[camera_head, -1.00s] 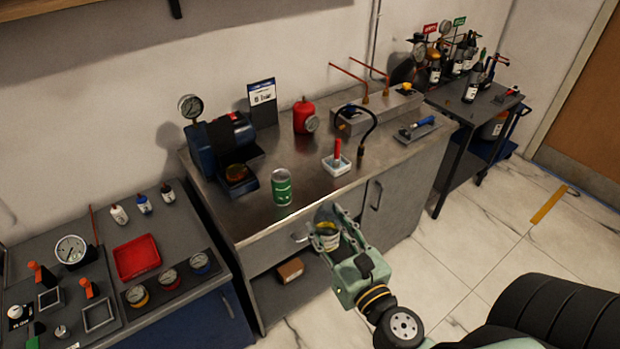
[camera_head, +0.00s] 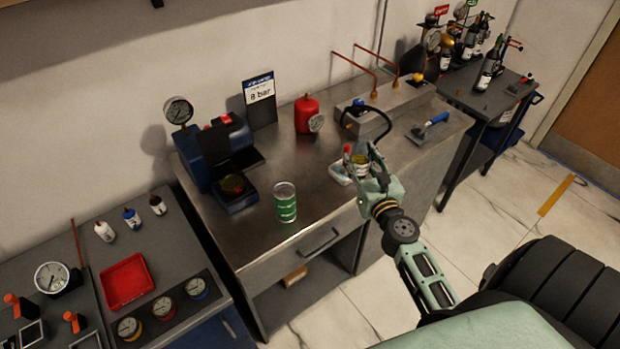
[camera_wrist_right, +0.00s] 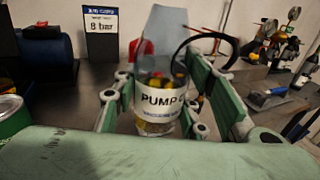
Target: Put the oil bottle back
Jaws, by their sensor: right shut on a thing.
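My right gripper (camera_head: 366,160) is shut on the oil bottle (camera_head: 361,168), above the front right part of the steel workbench (camera_head: 315,206). In the right wrist view the oil bottle (camera_wrist_right: 160,108) is clear with a white label reading "PUMP O…", and it stands roughly upright between the green fingers (camera_wrist_right: 158,90). Its base is partly hidden, so I cannot tell whether it touches the bench. My left gripper is not in view.
A small white tray (camera_head: 339,175) is close beside the bottle. A green can (camera_head: 285,203) stands to the left, and a red tank (camera_head: 306,114) behind. A blue-handled tool (camera_head: 432,127) lies on a plate to the right. Bare benchtop lies between can and tray.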

